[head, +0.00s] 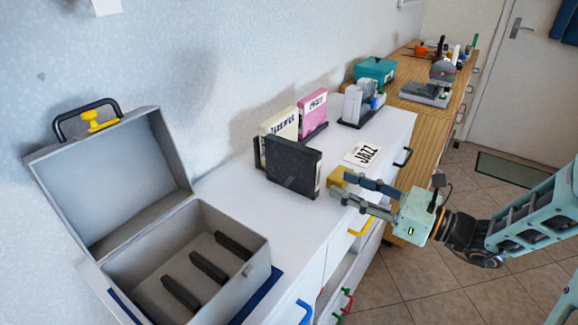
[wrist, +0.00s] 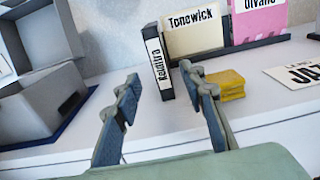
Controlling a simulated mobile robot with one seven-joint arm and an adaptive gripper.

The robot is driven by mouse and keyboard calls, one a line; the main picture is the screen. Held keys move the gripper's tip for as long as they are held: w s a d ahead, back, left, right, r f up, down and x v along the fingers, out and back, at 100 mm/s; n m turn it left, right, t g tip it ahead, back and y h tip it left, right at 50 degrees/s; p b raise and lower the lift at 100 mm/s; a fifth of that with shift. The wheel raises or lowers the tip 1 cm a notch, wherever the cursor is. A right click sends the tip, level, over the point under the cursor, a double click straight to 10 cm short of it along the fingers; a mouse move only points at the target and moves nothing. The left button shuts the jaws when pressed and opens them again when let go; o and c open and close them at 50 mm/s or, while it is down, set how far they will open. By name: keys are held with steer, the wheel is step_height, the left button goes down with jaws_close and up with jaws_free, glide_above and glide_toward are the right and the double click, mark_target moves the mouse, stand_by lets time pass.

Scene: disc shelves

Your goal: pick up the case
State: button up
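A slim black case (head: 293,168) stands upright on the white cabinet top, in front of a cream case (head: 279,124). Its white spine with dark lettering faces the wrist view (wrist: 158,66). The cream case also shows there, marked "Tonewick" (wrist: 193,33). A pink case (head: 313,105) stands behind to the right. My gripper (head: 338,184) is open and empty at the cabinet's front edge. In the wrist view its fingers (wrist: 160,82) are spread, with the black case's spine beyond the gap between them. I see no contact with the case.
A yellow block (wrist: 228,84) lies close beyond the right finger. A white "JAZZ" card (head: 362,155) lies flat to the right. An open grey box (head: 255,277) with dark dividers stands at the left. Yellow (head: 361,227) and blue handles stick out from the cabinet front.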

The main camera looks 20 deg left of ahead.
mark_target(318, 177)
steer(key=b+x, duration=0.1)
steer(key=x, duration=0.3)
steer(key=b+x, duration=0.1)
steer(key=x, duration=0.3)
steer(key=shift+a+f, duration=0.25)
jaws_close()
